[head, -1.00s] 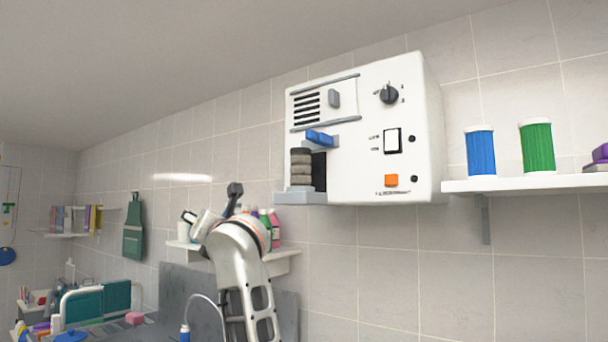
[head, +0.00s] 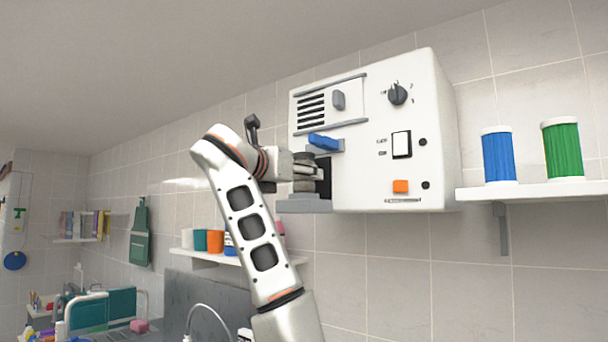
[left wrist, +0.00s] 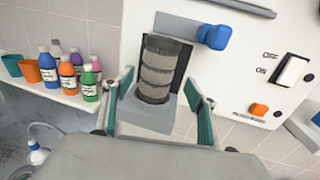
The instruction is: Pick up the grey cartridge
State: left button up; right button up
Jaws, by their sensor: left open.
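The grey cartridge (left wrist: 160,70) is a ribbed upright cylinder, standing on the grey ledge (left wrist: 143,115) at the front of the white machine (head: 380,150). In the head view the cartridge (head: 303,186) is partly covered by my left gripper (head: 310,172), which reaches in from the left at its height. In the left wrist view my left gripper (left wrist: 158,82) is open, with one finger on each side of the cartridge and gaps visible. A blue lever (left wrist: 214,37) sits just above and right of the cartridge. My right gripper is not in view.
The machine's front carries a dark knob (head: 397,93), a white switch (head: 401,144) and an orange button (head: 400,186). A shelf of bottles (left wrist: 65,98) is at the left. Blue (head: 499,155) and green (head: 563,149) cylinders stand on the right shelf.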

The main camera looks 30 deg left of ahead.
aim_at(299, 177)
pick_arm(q)
jog(key=w, duration=0.1)
jog(key=w+a, duration=0.1)
jog(key=w, duration=0.1)
jog(key=shift+f+p, duration=0.1)
jog(key=shift+p, duration=0.3)
jog(key=shift+w, duration=0.65)
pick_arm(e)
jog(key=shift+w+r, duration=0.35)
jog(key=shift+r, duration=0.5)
pick_arm(q)
jog(key=c, duration=1.3)
